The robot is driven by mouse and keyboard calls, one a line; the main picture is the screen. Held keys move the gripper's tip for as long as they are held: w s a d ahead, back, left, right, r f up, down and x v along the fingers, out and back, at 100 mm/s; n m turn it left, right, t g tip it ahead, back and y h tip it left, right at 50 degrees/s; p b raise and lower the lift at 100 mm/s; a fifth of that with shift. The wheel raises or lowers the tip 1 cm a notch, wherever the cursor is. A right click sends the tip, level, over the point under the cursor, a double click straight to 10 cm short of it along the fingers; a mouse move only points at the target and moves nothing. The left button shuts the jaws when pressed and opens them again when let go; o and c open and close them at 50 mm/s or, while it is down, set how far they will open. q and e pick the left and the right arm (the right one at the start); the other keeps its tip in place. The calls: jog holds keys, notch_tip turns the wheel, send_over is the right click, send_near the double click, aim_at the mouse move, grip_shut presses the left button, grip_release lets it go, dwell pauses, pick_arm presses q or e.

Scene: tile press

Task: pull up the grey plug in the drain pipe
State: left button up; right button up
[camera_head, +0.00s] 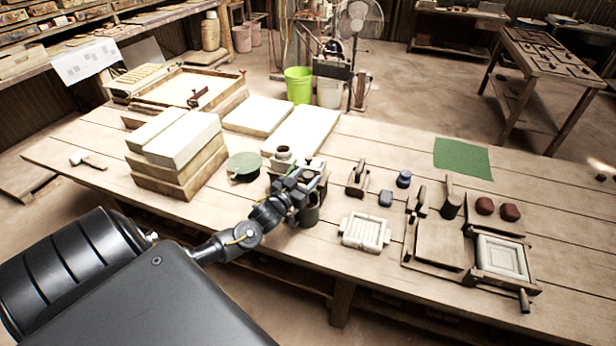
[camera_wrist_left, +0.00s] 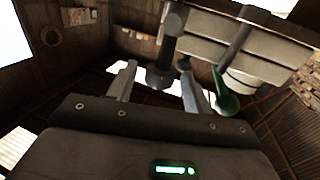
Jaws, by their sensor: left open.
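A dark grey stemmed piece (camera_wrist_left: 160,76) with a wider end shows between and just beyond the fingertips. It may be the plug, but I cannot tell for sure, nor whether a finger touches it. The drain pipe cannot be made out clearly in the head view, where the gripper covers that spot. My right gripper is not in view.
A green round lid (camera_head: 244,165) and stacked pale slabs (camera_head: 180,140) stand left of the gripper. A white tile frame (camera_head: 365,232), a wooden press (camera_head: 440,245) and small stamps lie to the right. A green cloth (camera_head: 463,158) lies flat. The table (camera_head: 110,215) is bare at front left.

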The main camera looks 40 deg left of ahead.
pick_arm(q)
jog(key=s+b, duration=0.1)
jog(key=s, duration=0.8)
jog(key=shift+s+d+b, duration=0.3)
jog(key=shift+b, duration=0.05)
